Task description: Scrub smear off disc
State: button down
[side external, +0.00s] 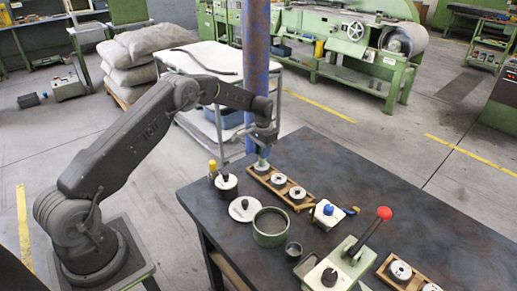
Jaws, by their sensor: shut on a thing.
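My gripper (263,142) points down over the far left end of a wooden rack (268,186) on the dark table. It is shut on a small blue-grey tool (263,154), whose lower end is at or just above the rack's end position; I cannot tell whether it touches. Two pale discs with dark centres, a middle one (280,180) and a nearer one (297,194), sit in the rack. No smear can be made out at this size.
Left of the rack stand a white pot with a black knob (226,184) and a round white lid (242,209). Nearer are a green-rimmed bowl (270,238), a small dark cup (293,251) and a red-knobbed lever press (350,255). The table's far right is clear.

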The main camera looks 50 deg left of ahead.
jog(key=shift+d, duration=1.6)
jog(key=shift+a, duration=2.8)
notch_tip(320, 180, up, 8)
jog(key=shift+a, duration=0.3)
